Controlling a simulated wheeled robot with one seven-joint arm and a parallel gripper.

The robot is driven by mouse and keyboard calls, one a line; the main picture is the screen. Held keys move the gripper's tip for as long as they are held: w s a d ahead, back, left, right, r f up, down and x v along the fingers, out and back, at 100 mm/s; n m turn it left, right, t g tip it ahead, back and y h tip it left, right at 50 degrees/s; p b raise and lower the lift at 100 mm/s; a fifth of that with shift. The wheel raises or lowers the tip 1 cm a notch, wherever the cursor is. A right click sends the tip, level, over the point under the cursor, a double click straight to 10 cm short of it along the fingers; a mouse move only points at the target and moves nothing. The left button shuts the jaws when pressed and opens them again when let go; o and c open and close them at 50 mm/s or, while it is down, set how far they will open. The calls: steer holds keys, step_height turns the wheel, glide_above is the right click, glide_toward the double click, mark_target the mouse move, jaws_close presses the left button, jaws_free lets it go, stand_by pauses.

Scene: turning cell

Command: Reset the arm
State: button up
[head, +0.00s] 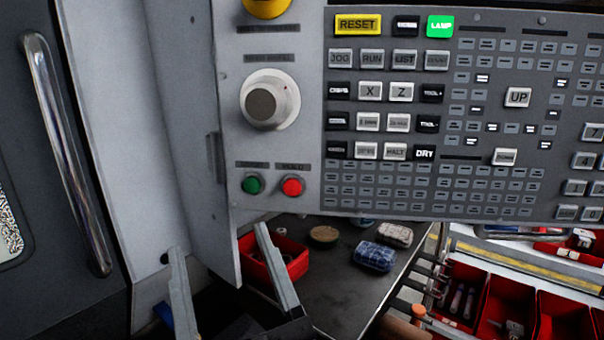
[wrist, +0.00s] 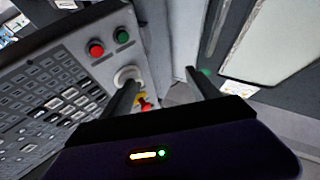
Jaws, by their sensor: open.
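My gripper (head: 220,252) shows at the bottom of the head view, its two grey fingers spread apart with nothing between them. It is in front of and below the lower left corner of the machine's control panel (head: 310,100). In the wrist view my gripper (wrist: 158,78) also has its dark fingers apart and empty, pointing towards the panel's edge. My gripper touches nothing that I can make out. The rest of my arm is mostly out of view.
The panel carries a yellow RESET key (head: 358,24), a round dial (head: 268,100), a green button (head: 252,185) and a red button (head: 292,186). A door handle (head: 68,155) is at left. Below are a dark table (head: 335,285) and red bins (head: 505,305).

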steer(key=s+d+f+g+h+p, duration=0.1)
steer(key=s+d+f, duration=0.4)
steer(key=d+f, duration=0.3)
steer(key=s+d+f+g+h, duration=0.1)
steer(key=s+d+f, duration=0.3)
steer(key=d+f, duration=0.45)
steer(key=s+d+f+m+g+h, duration=0.1)
steer(key=s+d+f+m+h, duration=0.1)
steer(key=s, duration=0.4)
steer(key=s+d+f+m+g+h+p, duration=0.1)
steer(key=s+d+f+m+g+h, duration=0.1)
steer(key=s+d+f, duration=0.3)
steer(key=s+d+f+m+g+h+p, duration=0.1)
steer(key=s+d+f+m+g+h, duration=0.1)
steer(key=s+d+f+h, duration=0.2)
steer(key=s+f, duration=0.1)
steer(key=s, duration=0.2)
steer(key=shift+s+d+f+m+h, duration=0.15)
steer(key=shift+s+f+m+h, duration=0.15)
steer(key=shift+s, duration=0.1)
